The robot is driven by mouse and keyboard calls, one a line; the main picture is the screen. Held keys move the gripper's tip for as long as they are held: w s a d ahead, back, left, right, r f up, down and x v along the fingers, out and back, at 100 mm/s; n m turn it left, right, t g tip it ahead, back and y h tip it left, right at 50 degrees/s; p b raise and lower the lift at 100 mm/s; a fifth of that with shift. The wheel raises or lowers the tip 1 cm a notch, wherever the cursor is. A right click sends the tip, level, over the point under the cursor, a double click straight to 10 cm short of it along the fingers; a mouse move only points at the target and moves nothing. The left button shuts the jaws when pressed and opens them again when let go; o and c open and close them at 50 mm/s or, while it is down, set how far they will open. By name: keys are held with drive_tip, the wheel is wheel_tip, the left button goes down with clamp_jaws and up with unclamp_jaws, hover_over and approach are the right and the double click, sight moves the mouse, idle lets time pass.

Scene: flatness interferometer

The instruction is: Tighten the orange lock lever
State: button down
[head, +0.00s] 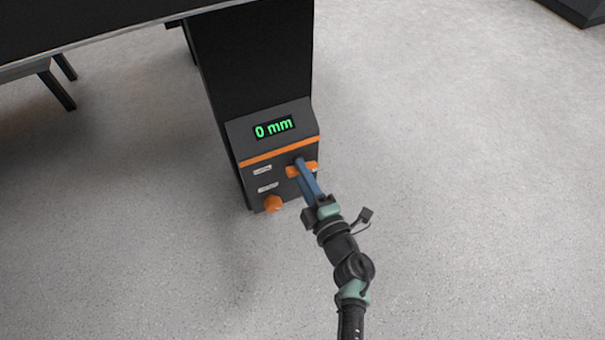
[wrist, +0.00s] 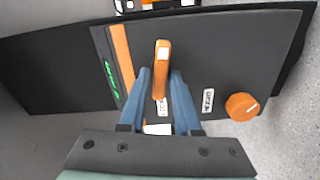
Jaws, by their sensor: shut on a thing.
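The orange lock lever (head: 291,171) is on the sloped front of a dark control box (head: 286,152), right of the labels. In the wrist view the lever (wrist: 162,57) runs up and down the picture between my two blue fingers. My gripper (head: 301,163) reaches in from the lower right and is shut on the lever; it also shows in the wrist view (wrist: 161,80). The fingers cover the lever's middle in the head view. A label beneath the lever is partly hidden in the wrist view.
An orange round knob (head: 273,204) is low on the box, beside a label reading HEIGHT in the wrist view (wrist: 208,100). A green display (head: 273,127) reads 0 mm. A black column (head: 250,60) rises behind to a dark tabletop (head: 85,22). The floor (head: 450,150) right is clear.

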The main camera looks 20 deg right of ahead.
drive_tip(key=shift+s+d+f+n, duration=0.1)
drive_tip(key=shift+f+n, duration=0.05)
drive_tip(key=shift+n, duration=0.65)
drive_tip(key=c, duration=0.8)
unclamp_jaws()
drive_tip(key=s+p, duration=0.5)
drive_tip(key=s, duration=0.8)
drive_tip(key=shift+d, duration=0.2)
